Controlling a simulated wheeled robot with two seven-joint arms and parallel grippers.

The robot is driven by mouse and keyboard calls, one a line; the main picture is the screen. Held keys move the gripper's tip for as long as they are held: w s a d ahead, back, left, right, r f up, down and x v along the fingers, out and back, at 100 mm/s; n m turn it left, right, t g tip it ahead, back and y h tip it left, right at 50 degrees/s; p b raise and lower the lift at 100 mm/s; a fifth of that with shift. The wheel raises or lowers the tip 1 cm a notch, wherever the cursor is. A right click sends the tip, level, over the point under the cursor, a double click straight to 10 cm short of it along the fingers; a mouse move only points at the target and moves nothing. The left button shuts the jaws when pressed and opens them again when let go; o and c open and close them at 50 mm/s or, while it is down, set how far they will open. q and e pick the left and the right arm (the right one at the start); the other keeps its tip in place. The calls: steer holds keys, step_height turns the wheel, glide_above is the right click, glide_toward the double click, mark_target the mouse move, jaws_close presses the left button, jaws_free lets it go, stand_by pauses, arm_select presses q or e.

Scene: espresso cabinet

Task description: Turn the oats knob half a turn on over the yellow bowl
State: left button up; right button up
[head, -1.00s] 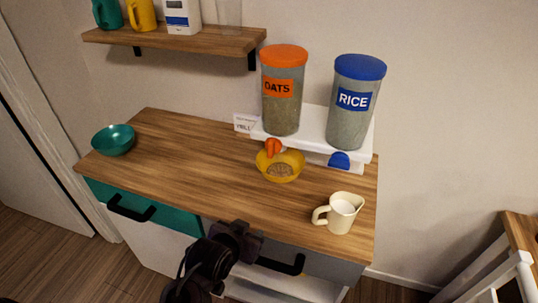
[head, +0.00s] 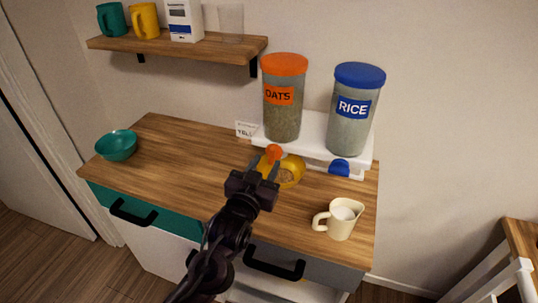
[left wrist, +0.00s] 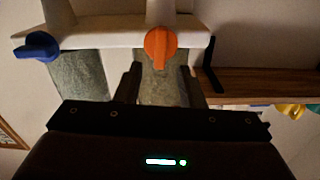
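The orange oats knob (head: 274,151) is at the front of the white dispenser base, below the orange-lidded OATS canister (head: 284,100). The yellow bowl (head: 297,165) stands beneath it with oats inside, partly hidden by my left gripper. My left gripper (head: 269,167) is open, its fingers just in front of the knob and pointing at it. In the left wrist view, which looks upside down, the knob (left wrist: 160,44) sits just beyond the two spread fingers (left wrist: 164,80), roughly between them. I cannot tell whether they touch it. My right gripper is not in view.
The RICE canister (head: 355,108) with its blue knob (head: 339,167) stands at the right on the same white base (head: 312,128). A cream jug (head: 340,218) is at the front right and a green bowl (head: 116,146) at the far left. The middle-left counter is clear.

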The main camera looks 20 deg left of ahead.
mark_target(271, 154)
arm_select(q)
steer(key=shift+w+d, duration=0.1)
steer(key=shift+w, duration=1.6)
steer(key=shift+c, duration=0.2)
jaws_close()
